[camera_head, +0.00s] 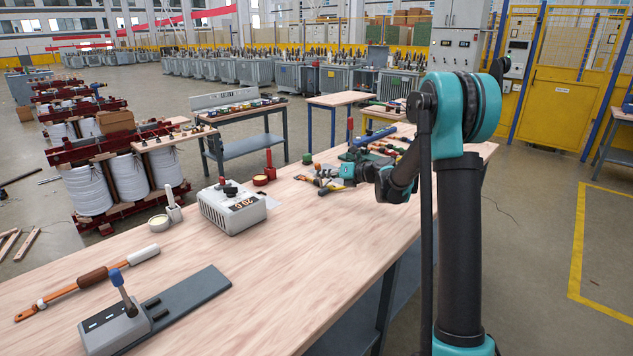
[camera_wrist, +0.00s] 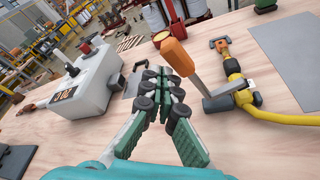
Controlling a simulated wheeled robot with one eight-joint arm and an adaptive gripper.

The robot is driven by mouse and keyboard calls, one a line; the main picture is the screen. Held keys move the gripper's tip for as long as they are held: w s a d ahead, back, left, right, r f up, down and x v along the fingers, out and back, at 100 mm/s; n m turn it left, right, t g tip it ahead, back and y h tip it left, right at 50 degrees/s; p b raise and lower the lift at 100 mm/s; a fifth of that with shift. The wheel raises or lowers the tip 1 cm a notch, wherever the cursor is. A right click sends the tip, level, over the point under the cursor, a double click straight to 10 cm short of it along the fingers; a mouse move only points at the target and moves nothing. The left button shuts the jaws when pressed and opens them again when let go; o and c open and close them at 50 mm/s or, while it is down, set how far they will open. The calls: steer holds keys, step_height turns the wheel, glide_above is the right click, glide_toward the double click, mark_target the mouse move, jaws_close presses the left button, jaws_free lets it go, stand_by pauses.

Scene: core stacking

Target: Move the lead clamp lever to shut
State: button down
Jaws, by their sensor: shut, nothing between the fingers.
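In the wrist view, a lever with an orange handle (camera_wrist: 176,57) and a grey shaft rises from a grey clamp base (camera_wrist: 218,102) and leans to the upper left. The base is beside a yellow fitting (camera_wrist: 233,70) on a yellow lead (camera_wrist: 285,118). My gripper (camera_wrist: 156,78) is shut and empty, its fingertips just left of the lever's shaft. I cannot tell whether they touch it. In the head view, my gripper (camera_head: 345,170) is low over the far part of the bench, and the lever there is too small to make out clearly.
A grey box with a black knob (camera_head: 231,212) stands left of my gripper. A blue-topped lever unit (camera_head: 117,315) and an orange-brown tool (camera_head: 85,281) lie at the near left of the bench (camera_head: 285,285). A grey sheet (camera_wrist: 285,45) lies beyond the yellow lead. The near bench middle is clear.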

steer(key=shift+w+d+r, duration=0.3)
steer(key=shift+w+d, duration=0.35)
steer(key=shift+w, duration=0.15)
steer(key=shift+w+d+r, duration=0.25)
steer(key=shift+w+d, duration=0.35)
steer(key=shift+w, duration=0.2)
steer(key=shift+w+d, duration=0.15)
